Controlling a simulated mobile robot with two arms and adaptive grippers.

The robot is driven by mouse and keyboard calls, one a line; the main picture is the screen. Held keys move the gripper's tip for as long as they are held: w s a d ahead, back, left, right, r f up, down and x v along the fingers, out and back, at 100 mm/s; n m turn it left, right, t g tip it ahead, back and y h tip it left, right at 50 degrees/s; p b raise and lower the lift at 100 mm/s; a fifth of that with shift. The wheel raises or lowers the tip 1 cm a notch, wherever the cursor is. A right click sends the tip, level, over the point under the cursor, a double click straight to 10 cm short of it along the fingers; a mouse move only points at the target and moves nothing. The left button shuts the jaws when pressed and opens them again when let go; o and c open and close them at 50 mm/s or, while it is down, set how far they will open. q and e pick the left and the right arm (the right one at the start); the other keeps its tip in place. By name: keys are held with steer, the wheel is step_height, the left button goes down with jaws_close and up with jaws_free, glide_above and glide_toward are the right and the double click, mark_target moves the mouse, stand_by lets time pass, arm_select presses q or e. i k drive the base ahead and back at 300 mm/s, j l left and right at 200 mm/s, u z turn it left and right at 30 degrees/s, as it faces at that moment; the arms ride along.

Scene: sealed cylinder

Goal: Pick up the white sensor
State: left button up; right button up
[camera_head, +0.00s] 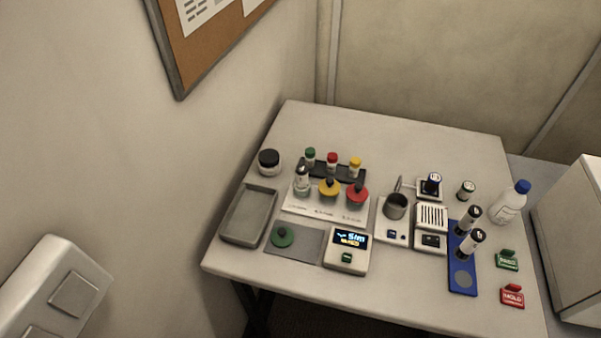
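No thing is plainly marked as the white sensor, and I cannot tell which one it is. Small white items on the table include a white slatted block (432,215) and a white box with a dark window (430,240) just in front of it. Two white cylinders with dark bands, a rear one (467,221) and a front one (472,244), stand on a blue strip (462,279) at the right. A white device with a lit display (347,250) stands near the front edge. Neither of my grippers shows in the view.
The table (400,135) is clear along its back. A grey tray (247,215) lies at the left. A white board (325,207) carries red and yellow knobs. A metal cup (396,206) stands near the middle. A blue-capped bottle (508,205) and red tag (512,295) are at the right.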

mark_target(302, 179)
steer(key=k+l+u, duration=0.1)
steer(key=k+u, duration=0.45)
steer(key=u, duration=0.2)
steer(key=k+u, duration=0.4)
steer(key=i, duration=0.1)
